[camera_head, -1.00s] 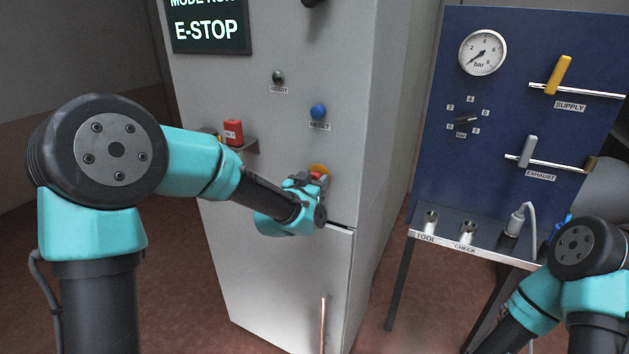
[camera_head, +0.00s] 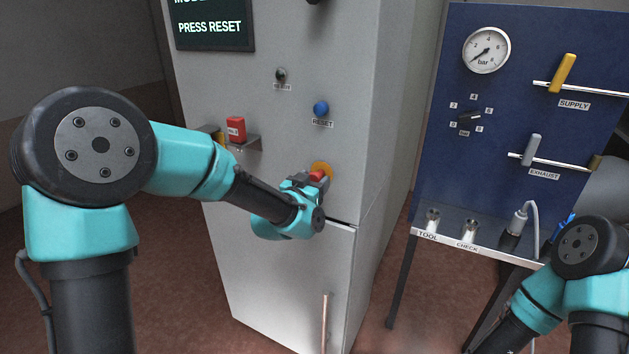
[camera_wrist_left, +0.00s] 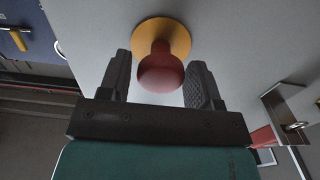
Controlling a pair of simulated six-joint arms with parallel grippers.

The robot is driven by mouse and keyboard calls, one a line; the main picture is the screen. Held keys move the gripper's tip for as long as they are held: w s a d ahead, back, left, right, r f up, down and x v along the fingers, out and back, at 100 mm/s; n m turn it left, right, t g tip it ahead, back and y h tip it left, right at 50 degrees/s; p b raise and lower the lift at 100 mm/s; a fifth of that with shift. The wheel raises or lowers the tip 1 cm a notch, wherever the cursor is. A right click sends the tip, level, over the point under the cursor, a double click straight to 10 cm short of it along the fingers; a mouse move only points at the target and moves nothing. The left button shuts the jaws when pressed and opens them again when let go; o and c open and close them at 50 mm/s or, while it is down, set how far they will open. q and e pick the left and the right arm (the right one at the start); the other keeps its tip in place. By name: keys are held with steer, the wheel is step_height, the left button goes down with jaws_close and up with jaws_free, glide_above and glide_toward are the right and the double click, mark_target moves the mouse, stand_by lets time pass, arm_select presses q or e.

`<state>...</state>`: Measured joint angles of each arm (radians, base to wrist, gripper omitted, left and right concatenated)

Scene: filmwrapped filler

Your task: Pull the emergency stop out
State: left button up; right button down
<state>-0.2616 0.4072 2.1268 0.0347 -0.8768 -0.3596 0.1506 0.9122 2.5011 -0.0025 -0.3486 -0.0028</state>
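The emergency stop is a red mushroom button (camera_head: 317,175) on a yellow round plate (camera_head: 322,168) on the grey cabinet front. In the left wrist view the red button (camera_wrist_left: 161,72) stands out from its yellow plate (camera_wrist_left: 165,32) on a short stem. My left gripper (camera_wrist_left: 160,84) has its two fingers apart, one on each side of the button. A small gap shows at one finger; contact at the other is unclear. In the head view my left wrist partly hides the button. My right gripper is not in view. The cabinet display (camera_head: 211,24) reads "PRESS RESET".
A blue RESET button (camera_head: 321,108) and a dark READY lamp (camera_head: 281,74) sit above. A blue panel (camera_head: 425,130) with gauge and levers stands right.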

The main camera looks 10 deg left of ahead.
arm_select(q)
steer(key=shift+o, duration=1.2)
steer(key=shift+w, duration=0.1)
steer(key=v, duration=1.7)
